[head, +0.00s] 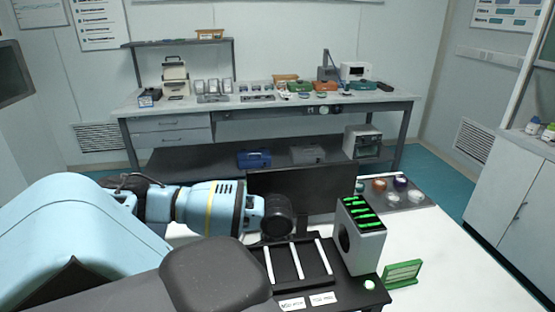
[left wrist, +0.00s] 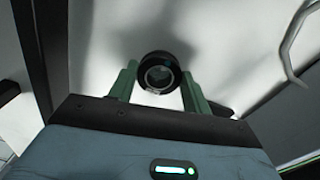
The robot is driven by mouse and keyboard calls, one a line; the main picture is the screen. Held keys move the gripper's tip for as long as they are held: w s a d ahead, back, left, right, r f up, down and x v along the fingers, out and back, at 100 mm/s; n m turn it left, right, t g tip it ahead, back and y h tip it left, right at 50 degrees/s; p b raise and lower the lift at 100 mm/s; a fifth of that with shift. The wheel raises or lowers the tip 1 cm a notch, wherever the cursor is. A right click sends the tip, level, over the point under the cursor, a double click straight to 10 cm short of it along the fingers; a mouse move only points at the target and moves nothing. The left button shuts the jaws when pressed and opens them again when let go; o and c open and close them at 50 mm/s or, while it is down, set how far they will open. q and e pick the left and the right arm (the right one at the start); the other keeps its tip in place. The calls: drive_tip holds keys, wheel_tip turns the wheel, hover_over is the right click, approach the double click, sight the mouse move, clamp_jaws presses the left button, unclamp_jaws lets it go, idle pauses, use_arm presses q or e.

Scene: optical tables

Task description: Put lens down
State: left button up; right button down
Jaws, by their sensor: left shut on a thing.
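The lens (left wrist: 160,74), a clear disc in a round black mount, sits between the two green fingers of my left gripper in the left wrist view. My left gripper (left wrist: 158,84) is shut on it. In the head view my left arm reaches in from the left, with a dark round shape, the lens (head: 278,216), at its end. It is above or beside the black slotted tray (head: 318,284); the gap below it cannot be judged. The left wrist view shows a pale surface behind the lens. My right gripper is not in view.
Right of the black tray stands a grey box with green-lit slots (head: 361,240), beside a green-framed plate (head: 403,273). A dark screen (head: 335,188) stands behind. Coloured round pieces lie on a grey tray (head: 412,202). The white table (head: 460,265) is bare at front right.

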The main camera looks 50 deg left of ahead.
use_arm(q)
drive_tip(key=o, duration=1)
drive_tip(key=shift+f, duration=0.1)
